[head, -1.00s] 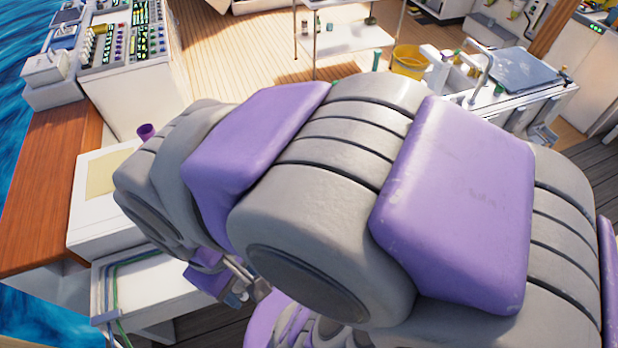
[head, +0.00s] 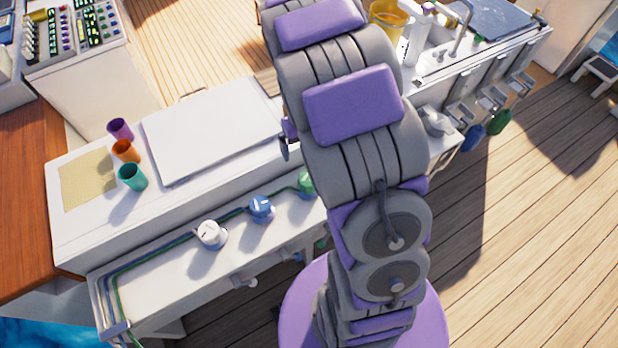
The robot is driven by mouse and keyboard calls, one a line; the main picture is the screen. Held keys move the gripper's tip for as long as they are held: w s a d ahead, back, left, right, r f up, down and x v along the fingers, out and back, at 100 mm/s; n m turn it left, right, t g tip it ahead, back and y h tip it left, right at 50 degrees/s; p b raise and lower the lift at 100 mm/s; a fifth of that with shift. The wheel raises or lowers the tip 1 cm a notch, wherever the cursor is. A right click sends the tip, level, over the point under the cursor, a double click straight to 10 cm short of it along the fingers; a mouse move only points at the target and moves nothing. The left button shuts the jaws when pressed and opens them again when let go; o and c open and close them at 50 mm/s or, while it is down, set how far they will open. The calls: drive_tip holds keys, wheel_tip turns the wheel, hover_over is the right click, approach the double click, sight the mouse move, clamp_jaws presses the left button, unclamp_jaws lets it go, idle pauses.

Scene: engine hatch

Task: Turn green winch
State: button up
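The green winch (head: 306,184) shows as a round green knob on the white lower ledge, at the right end of a row after a white one and a blue one. My arm stands just right of it and hides part of its right side. A small purple and grey part that looks like my gripper (head: 287,138) peeks out left of my arm, above the green winch in the picture. The rest of it is hidden behind my arm, so its fingers cannot be read. I see no contact with the winch.
The blue winch (head: 262,208) and white winch (head: 211,234) sit left of the green one, with coloured lines along the ledge. Behind are a white hatch lid (head: 213,128) and purple, orange and teal cups (head: 132,177). Open wooden deck (head: 530,240) lies right.

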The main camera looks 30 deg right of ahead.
hover_over(308, 178)
wheel_tip(308, 178, down, 10)
wheel_tip(308, 178, down, 17)
drive_tip(key=b, duration=0.2)
drive_tip(key=shift+f+b, duration=0.15)
drive_tip(key=shift+b, duration=0.25)
drive_tip(key=c, duration=1)
